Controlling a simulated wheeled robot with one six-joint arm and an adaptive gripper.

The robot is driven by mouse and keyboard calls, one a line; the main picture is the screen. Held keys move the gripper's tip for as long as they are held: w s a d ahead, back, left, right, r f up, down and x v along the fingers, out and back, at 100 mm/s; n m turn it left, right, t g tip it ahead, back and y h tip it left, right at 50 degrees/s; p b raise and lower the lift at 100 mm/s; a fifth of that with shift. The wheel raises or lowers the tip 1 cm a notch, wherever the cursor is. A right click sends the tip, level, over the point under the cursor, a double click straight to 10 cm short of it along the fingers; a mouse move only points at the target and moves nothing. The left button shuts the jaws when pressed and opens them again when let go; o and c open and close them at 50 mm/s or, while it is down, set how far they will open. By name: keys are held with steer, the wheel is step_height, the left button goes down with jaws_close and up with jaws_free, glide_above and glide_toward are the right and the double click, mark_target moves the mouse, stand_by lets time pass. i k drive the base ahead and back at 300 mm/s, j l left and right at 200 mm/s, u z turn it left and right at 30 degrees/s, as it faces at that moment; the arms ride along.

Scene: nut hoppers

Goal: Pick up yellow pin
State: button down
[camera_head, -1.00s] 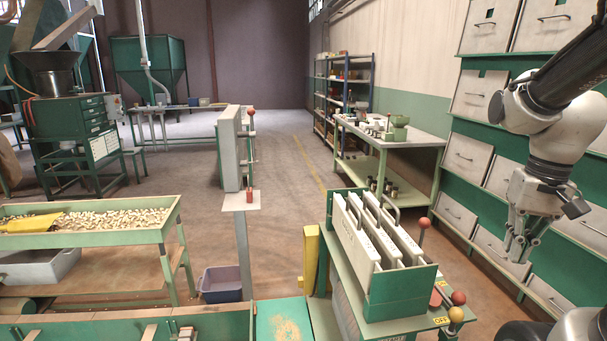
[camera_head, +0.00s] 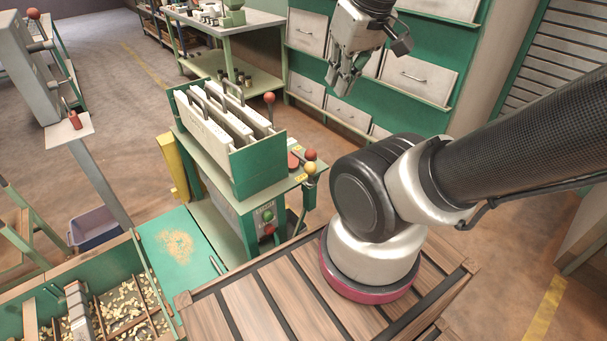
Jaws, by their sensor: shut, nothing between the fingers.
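A small yellow ball-topped pin (camera_head: 309,169) stands at the right front corner of the green machine (camera_head: 257,172), just below a red ball knob (camera_head: 310,154). It is the only yellow-knobbed piece I see, and its lower part is hard to make out. My gripper (camera_head: 343,84) hangs in the air at the top of the view, fingers down, above and to the right of the pin in the picture. It is shut and empty, apart from the pin.
White plates with handles (camera_head: 215,122) stand in the machine's green box. A taller red-knobbed lever (camera_head: 269,98) rises behind it. A divided bin of nuts (camera_head: 130,310) lies at lower left. White drawers (camera_head: 419,80) line the back. Open floor lies to the right.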

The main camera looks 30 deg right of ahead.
mark_target(310, 168)
steer(key=k+j, duration=0.15)
steer(key=k, duration=0.3)
steer(key=k+j+u, duration=0.15)
steer(key=k, duration=0.35)
